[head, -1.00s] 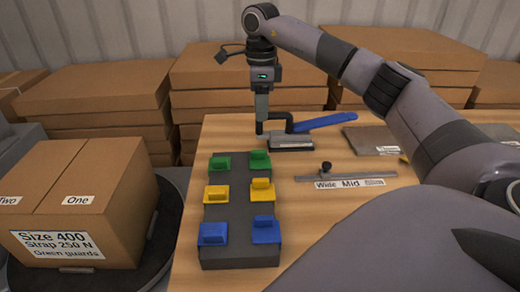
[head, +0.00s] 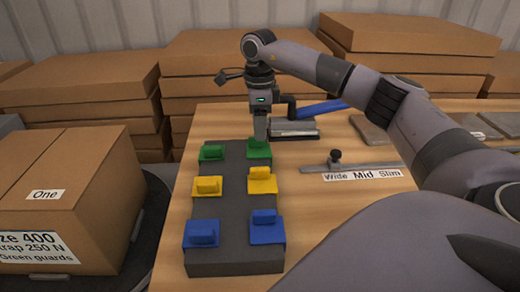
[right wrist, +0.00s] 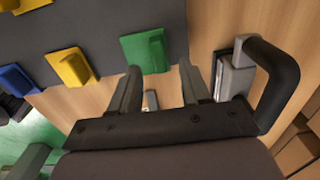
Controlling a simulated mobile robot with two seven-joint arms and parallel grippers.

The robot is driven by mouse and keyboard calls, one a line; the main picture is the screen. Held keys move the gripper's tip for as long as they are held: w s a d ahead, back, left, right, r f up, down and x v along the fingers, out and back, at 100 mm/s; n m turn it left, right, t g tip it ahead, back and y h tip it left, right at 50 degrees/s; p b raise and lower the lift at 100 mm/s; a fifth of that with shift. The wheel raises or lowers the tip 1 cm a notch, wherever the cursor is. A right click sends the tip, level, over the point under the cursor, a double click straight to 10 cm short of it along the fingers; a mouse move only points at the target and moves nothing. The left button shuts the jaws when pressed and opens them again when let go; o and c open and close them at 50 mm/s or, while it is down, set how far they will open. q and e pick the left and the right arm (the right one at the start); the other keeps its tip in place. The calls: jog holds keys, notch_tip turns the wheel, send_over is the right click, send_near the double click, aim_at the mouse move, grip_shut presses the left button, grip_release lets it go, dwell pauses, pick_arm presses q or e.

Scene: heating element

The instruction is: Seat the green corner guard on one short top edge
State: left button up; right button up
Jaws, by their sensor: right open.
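Two green corner guards stand at the far end of the dark grey rack (head: 232,205): a left one (head: 212,152) and a right one (head: 259,149). My right gripper (head: 260,138) points down at the right green guard. In the right wrist view its open, empty fingers (right wrist: 158,68) are close to a green guard (right wrist: 145,51), which still sits on the rack. I cannot tell whether they touch it. The cardboard box (head: 100,185) stands at the left, its label reading "Size 400", "Strap 250 N" and "Green guards", partly cut off. My left gripper is out of view.
Yellow guards (head: 262,181) and blue guards (head: 266,226) share the rack. A blue-handled tool (head: 320,110) lies just behind my right gripper. A slide bar (head: 350,168) marked Wide, Mid, Slim is to the right. Stacked cartons (head: 80,95) line the back.

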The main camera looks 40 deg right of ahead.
aim_at(259, 152)
jog(key=shift+s+f, duration=0.1)
jog(key=shift+f, duration=1.45)
grip_shut()
jog(key=shift+r, duration=0.15)
